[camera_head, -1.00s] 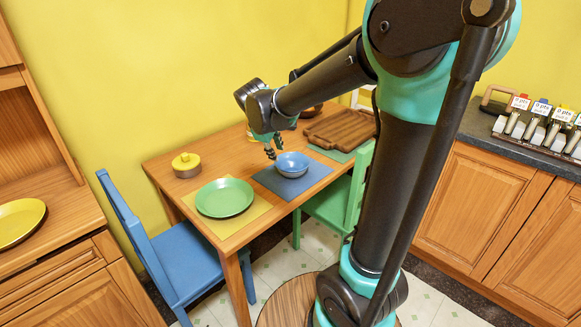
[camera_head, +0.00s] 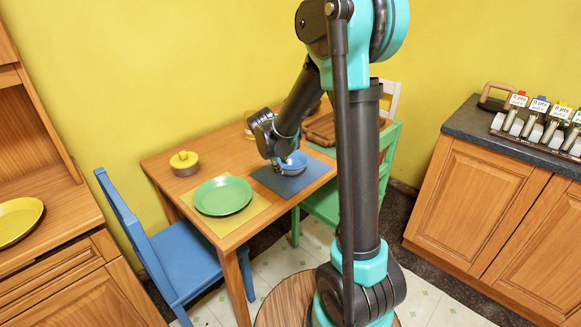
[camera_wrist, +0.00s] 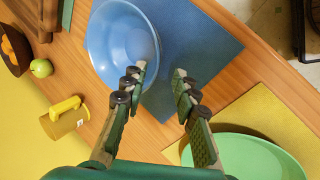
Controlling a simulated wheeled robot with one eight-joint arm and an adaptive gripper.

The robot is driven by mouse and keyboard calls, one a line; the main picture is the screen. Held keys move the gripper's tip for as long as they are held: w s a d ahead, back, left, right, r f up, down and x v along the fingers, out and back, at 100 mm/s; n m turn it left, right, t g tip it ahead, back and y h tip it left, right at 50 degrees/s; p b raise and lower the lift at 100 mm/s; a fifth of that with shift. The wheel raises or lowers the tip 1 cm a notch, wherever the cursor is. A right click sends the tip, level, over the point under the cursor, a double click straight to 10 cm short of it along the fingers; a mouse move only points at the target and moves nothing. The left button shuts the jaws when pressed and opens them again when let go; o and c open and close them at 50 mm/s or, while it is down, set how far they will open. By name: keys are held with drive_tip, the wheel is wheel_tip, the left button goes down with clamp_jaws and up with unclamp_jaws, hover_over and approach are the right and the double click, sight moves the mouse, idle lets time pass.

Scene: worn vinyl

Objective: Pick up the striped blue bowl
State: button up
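The blue bowl (camera_head: 295,161) stands upright on a dark blue placemat (camera_head: 268,182) on the wooden table. My gripper hides part of it in the head view, and I cannot make out stripes. In the wrist view the bowl (camera_wrist: 115,35) is at the upper left, empty inside. My gripper (camera_wrist: 160,70) is open and empty at the bowl's near rim. One finger overlaps the bowl's inside and the other is over the placemat outside it. I cannot tell whether either touches. In the head view my gripper (camera_head: 278,167) is at the bowl's left side.
A green plate (camera_head: 223,195) lies on a yellow placemat (camera_head: 249,218) beside the bowl. A wooden tray (camera_head: 322,130) is behind the bowl. Blue and green chairs flank the table.

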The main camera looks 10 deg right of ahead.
drive_tip(key=shift+w+x, duration=0.15)
drive_tip(key=shift+x, duration=1.1)
drive_tip(key=shift+w+x, duration=0.15)
drive_tip(key=shift+x, duration=1.1)
drive_tip(key=shift+d+r, duration=0.1)
drive_tip(key=shift+r, duration=0.05)
drive_tip(key=shift+c, duration=0.5)
clamp_jaws()
